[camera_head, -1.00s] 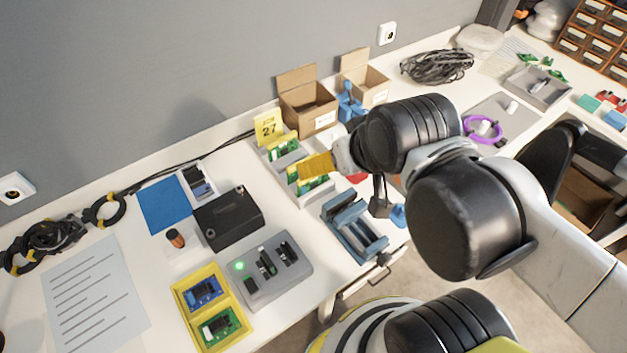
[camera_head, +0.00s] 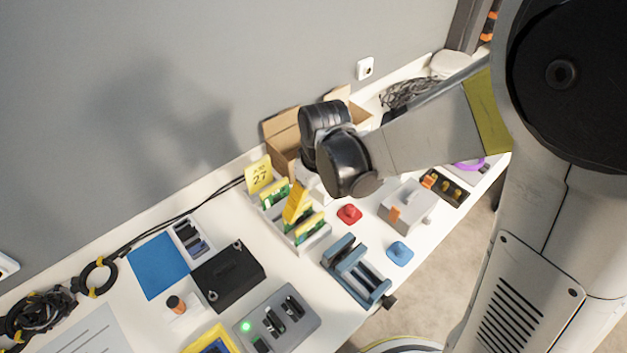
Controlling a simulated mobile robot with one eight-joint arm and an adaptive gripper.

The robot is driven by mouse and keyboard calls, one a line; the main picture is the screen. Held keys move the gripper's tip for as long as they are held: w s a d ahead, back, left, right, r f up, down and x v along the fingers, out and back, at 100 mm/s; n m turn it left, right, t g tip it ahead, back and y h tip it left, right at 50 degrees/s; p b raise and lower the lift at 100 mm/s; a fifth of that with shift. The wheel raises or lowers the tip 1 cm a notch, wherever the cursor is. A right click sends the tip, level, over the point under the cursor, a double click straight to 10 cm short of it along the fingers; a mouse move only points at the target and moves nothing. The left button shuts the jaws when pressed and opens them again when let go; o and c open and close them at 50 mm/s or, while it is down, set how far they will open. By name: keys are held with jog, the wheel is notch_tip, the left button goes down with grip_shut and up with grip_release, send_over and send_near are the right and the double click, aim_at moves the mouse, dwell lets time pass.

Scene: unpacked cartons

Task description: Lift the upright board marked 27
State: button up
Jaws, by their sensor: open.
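A yellow tag marked 27 (camera_head: 259,175) stands at the back left end of a light rack (camera_head: 314,240). Upright green boards with yellow edges stand in the rack, one near the tag (camera_head: 275,192) and more at the front end (camera_head: 308,227). I cannot tell from here which board the tag belongs to.
A blue vise-like fixture (camera_head: 355,272) and a red knob (camera_head: 349,213) stand to the right. An open carton (camera_head: 285,135) is behind my wrist, near the wall. A black box (camera_head: 228,275) and blue mat (camera_head: 158,265) lie left. Some bare table lies before the rack.

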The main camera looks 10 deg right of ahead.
aim_at(310, 222)
jog(key=f, duration=0.1)
jog(key=f+b, duration=0.1)
jog(key=f, duration=0.1)
jog(key=f+b, duration=0.1)
jog(key=f, duration=0.1)
jog(key=shift+w+a+f, duration=0.15)
jog(key=shift+w+a, duration=0.05)
jog(key=shift+w, duration=0.05)
notch_tip(310, 222, down, 6)
jog(key=b, duration=0.3)
jog(key=shift+a, duration=0.1)
jog(key=shift+r, duration=0.25)
jog(key=shift+c, duration=0.7)
jog(key=c, duration=0.9)
